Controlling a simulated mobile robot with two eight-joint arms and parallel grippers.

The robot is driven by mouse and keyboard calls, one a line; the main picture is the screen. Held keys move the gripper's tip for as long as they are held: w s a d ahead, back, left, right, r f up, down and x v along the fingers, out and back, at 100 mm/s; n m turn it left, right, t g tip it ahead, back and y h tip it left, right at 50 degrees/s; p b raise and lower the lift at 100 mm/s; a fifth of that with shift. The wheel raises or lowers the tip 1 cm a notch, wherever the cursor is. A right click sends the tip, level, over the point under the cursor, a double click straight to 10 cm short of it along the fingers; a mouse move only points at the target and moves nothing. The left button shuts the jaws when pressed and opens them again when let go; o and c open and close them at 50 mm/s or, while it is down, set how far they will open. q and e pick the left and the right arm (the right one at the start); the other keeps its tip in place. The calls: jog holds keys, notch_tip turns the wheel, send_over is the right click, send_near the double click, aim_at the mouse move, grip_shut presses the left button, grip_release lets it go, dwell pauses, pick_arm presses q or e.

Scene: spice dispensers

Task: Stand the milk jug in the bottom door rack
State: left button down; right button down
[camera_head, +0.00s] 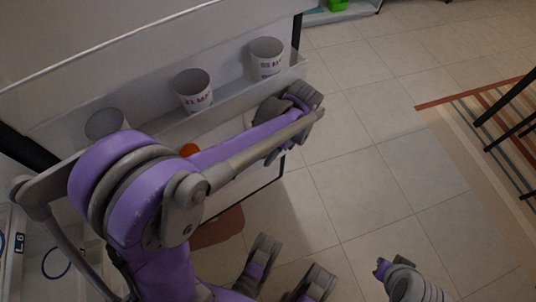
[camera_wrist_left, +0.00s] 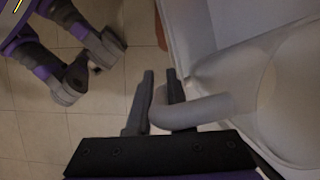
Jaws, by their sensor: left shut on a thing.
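My left gripper (camera_wrist_left: 160,78) is shut on the handle of the milk jug (camera_wrist_left: 192,112). The jug is pale and plain, and its body fills the right side of the left wrist view. In the head view my left arm reaches across the front of the open door, and its fingers and the jug are hidden. An upper door rack (camera_head: 228,108) shows there, but I cannot make out the bottom rack. A white wall (camera_wrist_left: 215,22) stands just behind the jug in the left wrist view.
White cups (camera_head: 192,90) (camera_head: 266,57) with red print stand in the upper rack, and a grey cup (camera_head: 106,122) stands at its left. A small orange thing (camera_head: 188,150) shows behind my arm. The tiled floor (camera_head: 370,165) is clear beside the door. A striped rug (camera_head: 485,150) lies at right.

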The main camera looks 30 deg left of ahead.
pick_arm(q)
jog(key=shift+f, duration=0.4)
jog(key=shift+f+b, duration=0.15)
jog(key=shift+b, duration=0.2)
jog(key=c, duration=0.8)
grip_release()
jog(key=p+v, duration=0.1)
jog(key=v, duration=0.3)
jog(key=p+v, duration=0.1)
jog(key=v, duration=0.3)
jog(key=shift+s+a+r+p, duration=0.1)
jog(key=shift+s+r+p, duration=0.05)
jog(key=shift+r+p, duration=0.3)
